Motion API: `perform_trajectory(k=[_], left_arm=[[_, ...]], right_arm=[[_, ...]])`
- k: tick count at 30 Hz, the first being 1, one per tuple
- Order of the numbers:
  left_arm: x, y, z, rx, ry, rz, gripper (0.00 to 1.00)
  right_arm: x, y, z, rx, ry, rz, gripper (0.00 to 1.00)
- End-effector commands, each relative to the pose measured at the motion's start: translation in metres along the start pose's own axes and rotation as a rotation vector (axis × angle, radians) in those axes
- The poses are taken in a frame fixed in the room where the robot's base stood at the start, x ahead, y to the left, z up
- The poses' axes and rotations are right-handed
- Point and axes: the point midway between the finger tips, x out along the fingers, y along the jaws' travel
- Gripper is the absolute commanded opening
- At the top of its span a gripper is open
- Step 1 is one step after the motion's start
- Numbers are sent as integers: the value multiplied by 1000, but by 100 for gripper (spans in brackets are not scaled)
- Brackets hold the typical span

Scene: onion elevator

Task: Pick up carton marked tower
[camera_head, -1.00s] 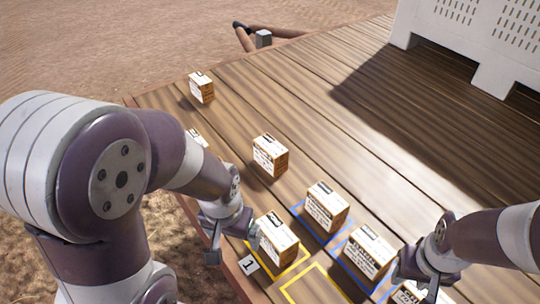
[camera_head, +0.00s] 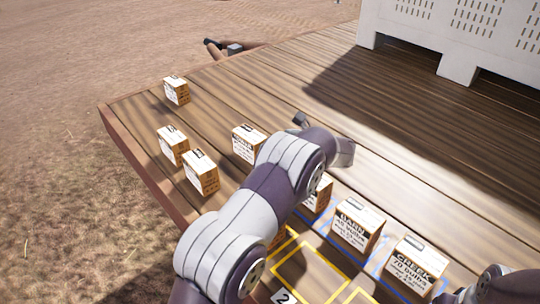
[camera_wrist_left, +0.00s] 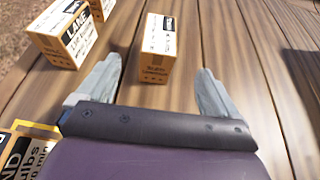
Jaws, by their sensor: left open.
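Several small cartons with printed labels stand on the wooden deck. I cannot read "tower" on any of them. In the left wrist view a carton (camera_wrist_left: 158,55) stands ahead of my left gripper (camera_wrist_left: 153,85), which is open and empty, its fingers apart to either side with the carton not gripped. That carton's label is too blurred to read. A carton marked LANE (camera_wrist_left: 66,35) is left of it. In the head view my left arm crosses the middle and hides part of the deck. My right gripper (camera_head: 468,292) is only partly visible at the bottom edge.
Cartons marked BARN (camera_head: 350,232) and CREEK (camera_head: 408,272) stand in blue outlines. Other cartons stand at the left: a far one (camera_head: 176,92), two near the edge (camera_head: 172,148) (camera_head: 202,175), and one beside my arm (camera_head: 243,145). A white crate (camera_head: 440,45) stands at the back right.

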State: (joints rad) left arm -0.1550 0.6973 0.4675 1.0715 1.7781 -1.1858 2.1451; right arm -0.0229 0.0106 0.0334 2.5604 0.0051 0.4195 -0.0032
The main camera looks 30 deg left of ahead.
Motion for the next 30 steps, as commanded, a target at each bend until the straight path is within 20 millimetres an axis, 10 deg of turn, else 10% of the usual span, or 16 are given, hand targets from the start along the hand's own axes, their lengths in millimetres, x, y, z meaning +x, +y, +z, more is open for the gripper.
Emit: perform_trajectory(k=[18, 27, 30], left_arm=[[111, 3, 1, -17, 1, 11, 94], [122, 2, 2, -16, 1, 7, 94], [122, 2, 2, -16, 1, 7, 68]], right_arm=[[-11, 0, -2, 0, 1, 0, 43], [-11, 0, -2, 0, 1, 0, 43], [-11, 0, -2, 0, 1, 0, 43]])
